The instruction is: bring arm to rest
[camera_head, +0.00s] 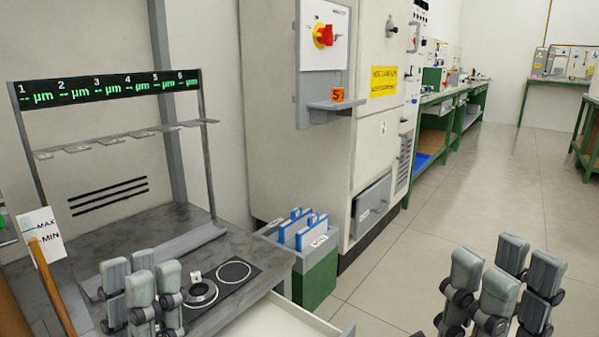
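My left gripper (142,284) is at the lower left, in front of the grey workbench (215,250). Its grey fingers point up and stand apart, with nothing seen between them. My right gripper (503,283) is at the lower right, over the tiled floor. Its fingers also point up, are spread apart and hold nothing visible. The bottom edge of the view cuts off both wrists.
On the bench are a black plate with two rings (234,271), a rack with a numbered µm display (110,87) and a MAX/MIN card (40,236). A green bin (315,278) with blue-and-white items stands beside a machine cabinet (290,160).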

